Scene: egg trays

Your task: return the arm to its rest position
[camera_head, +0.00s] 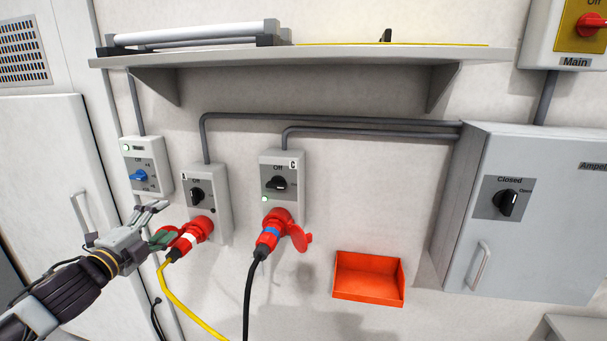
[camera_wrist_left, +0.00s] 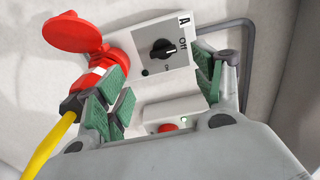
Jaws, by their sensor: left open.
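My left gripper (camera_head: 160,224) is at the left in the head view, in front of the wall and just left of the red plug (camera_head: 184,242) with the yellow cable. The plug sits in the socket under switch box A (camera_head: 222,185). In the left wrist view, the gripper's green-padded fingers (camera_wrist_left: 160,92) are spread apart with nothing held between them. The plug (camera_wrist_left: 88,82) shows there behind the left finger, which partly covers it, and I cannot tell whether they touch. Box A (camera_wrist_left: 183,65) shows beyond the fingers. My right gripper is not in view.
A blue-knob switch box (camera_head: 146,150) is above the gripper. Box C (camera_head: 285,160) holds a red plug with a black cable (camera_head: 249,300). A red bin (camera_head: 368,280), grey cabinet (camera_head: 540,230) and overhead shelf (camera_head: 300,57) are on the wall. The white door (camera_head: 40,150) is at left.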

